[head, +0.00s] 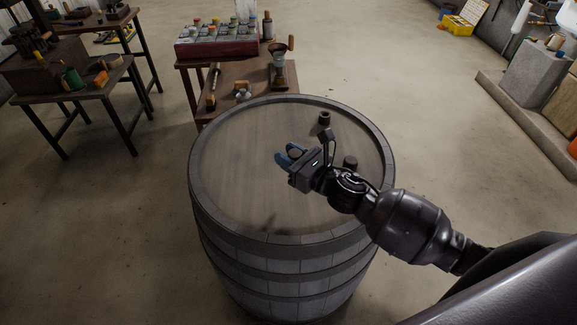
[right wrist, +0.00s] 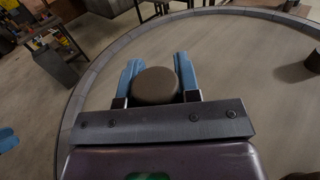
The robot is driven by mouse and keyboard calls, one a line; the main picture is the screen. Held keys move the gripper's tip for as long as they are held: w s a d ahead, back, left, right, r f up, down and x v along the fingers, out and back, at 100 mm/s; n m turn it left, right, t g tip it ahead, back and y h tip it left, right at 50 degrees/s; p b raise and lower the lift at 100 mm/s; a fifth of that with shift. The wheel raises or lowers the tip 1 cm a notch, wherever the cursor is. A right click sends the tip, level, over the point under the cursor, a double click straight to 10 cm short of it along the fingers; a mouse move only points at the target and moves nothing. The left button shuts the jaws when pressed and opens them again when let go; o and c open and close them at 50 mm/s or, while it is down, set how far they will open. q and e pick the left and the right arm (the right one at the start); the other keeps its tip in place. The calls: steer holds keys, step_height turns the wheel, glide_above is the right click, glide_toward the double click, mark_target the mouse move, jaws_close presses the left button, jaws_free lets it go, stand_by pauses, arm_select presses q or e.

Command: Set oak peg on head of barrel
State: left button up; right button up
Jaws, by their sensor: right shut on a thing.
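The barrel (head: 240,170) stands upright in the middle of the head view, its flat wooden head facing up. My right gripper (head: 286,155) is over the middle of the barrel head, coming from the right. It is shut on a brown, round-topped piece, which I take for the oak peg (right wrist: 155,86); it sits between the blue fingers in the right wrist view. I cannot tell whether the peg's bottom touches the wood. A blue piece (right wrist: 8,138) at the left edge of the right wrist view looks like a fingertip of my left gripper, whose state does not show.
On the barrel head are a dark hollow cylinder (head: 324,118) near the far rim and a dark short cylinder (head: 350,162) right of my gripper. The head's left part is clear. Behind stands a low table (head: 232,72) with a box of jars (head: 215,47).

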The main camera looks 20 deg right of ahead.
steer(key=shift+f, duration=2)
steer(key=shift+f, duration=0.2)
steer(key=o, duration=0.9)
steer(key=shift+r, duration=0.1)
steer(key=shift+r, duration=0.15)
steer(key=b+v, duration=0.2)
steer(key=v, duration=1)
steer(key=shift+s, duration=0.15)
